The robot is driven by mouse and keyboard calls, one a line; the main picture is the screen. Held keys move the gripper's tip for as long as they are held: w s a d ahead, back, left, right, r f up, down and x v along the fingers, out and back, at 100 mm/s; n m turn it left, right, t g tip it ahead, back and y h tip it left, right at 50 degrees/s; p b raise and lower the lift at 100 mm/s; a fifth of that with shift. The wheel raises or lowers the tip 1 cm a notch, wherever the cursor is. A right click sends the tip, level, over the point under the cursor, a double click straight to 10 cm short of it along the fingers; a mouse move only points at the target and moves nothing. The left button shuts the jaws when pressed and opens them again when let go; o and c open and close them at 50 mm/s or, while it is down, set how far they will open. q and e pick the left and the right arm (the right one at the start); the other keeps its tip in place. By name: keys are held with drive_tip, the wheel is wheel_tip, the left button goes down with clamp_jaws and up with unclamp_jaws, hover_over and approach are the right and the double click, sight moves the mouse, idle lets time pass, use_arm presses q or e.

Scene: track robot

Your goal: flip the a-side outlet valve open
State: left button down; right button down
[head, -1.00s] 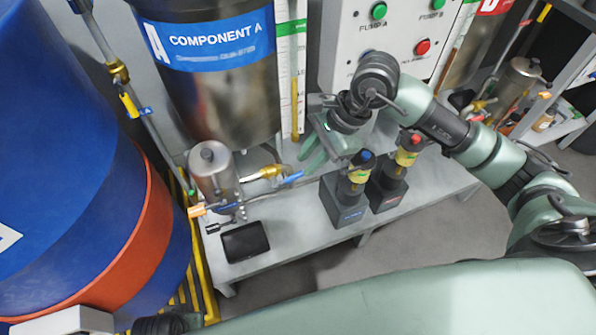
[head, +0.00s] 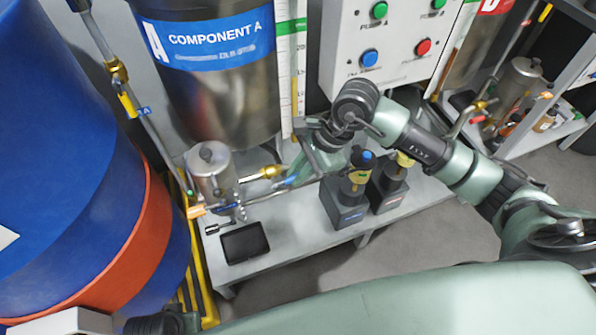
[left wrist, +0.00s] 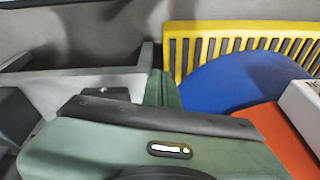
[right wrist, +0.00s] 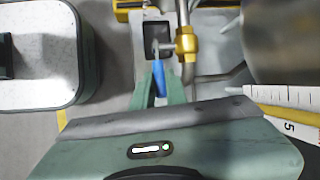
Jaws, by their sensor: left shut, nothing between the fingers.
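The a-side outlet valve is a brass fitting (head: 262,173) with a blue lever (head: 291,182), below the Component A tank. In the right wrist view, the brass body (right wrist: 187,45) stands just ahead and the blue lever (right wrist: 158,78) lies between my right fingers. My right gripper (head: 296,172) is at the lever. The fingers sit close on both sides of it; whether they press on it I cannot tell. My left gripper (left wrist: 161,88) is shut and empty, away from the valve, in the left wrist view.
A steel filter cup (head: 211,172) stands left of the valve, with a black tray (head: 245,243) on the grey bench below. Two dark pumps (head: 345,199) stand to the right. The tank (head: 225,95) rises behind. A blue drum (head: 60,150) fills the left side.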

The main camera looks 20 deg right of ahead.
drive_tip(key=shift+d+f+y+b, duration=0.15)
drive_tip(key=shift+f+y+b, duration=0.3)
drive_tip(key=shift+b, duration=0.7)
use_arm(q)
wheel_tip(320, 180, up, 8)
drive_tip(key=t+b, duration=0.1)
drive_tip(key=b, duration=0.2)
use_arm(e)
drive_tip(key=shift+d+f+y, duration=0.15)
drive_tip(key=shift+f+y, duration=0.3)
drive_tip(key=shift+f, duration=0.15)
drive_tip(key=shift+r+y+b, duration=0.2)
drive_tip(key=shift+y+b, duration=0.5)
drive_tip(key=shift+b, duration=0.4)
use_arm(q)
drive_tip(key=w+d+r+t+h, duration=0.1)
drive_tip(key=w+d+r+t, duration=0.2)
drive_tip(key=w+r+t, duration=0.3)
drive_tip(key=w, duration=0.4)
drive_tip(key=shift+w+d+r+t+h, duration=0.2)
drive_tip(key=shift+w+r+t+h, duration=0.1)
drive_tip(key=shift+r, duration=0.1)
use_arm(e)
drive_tip(key=c, duration=1.7)
unclamp_jaws()
drive_tip(key=shift+r, duration=0.1)
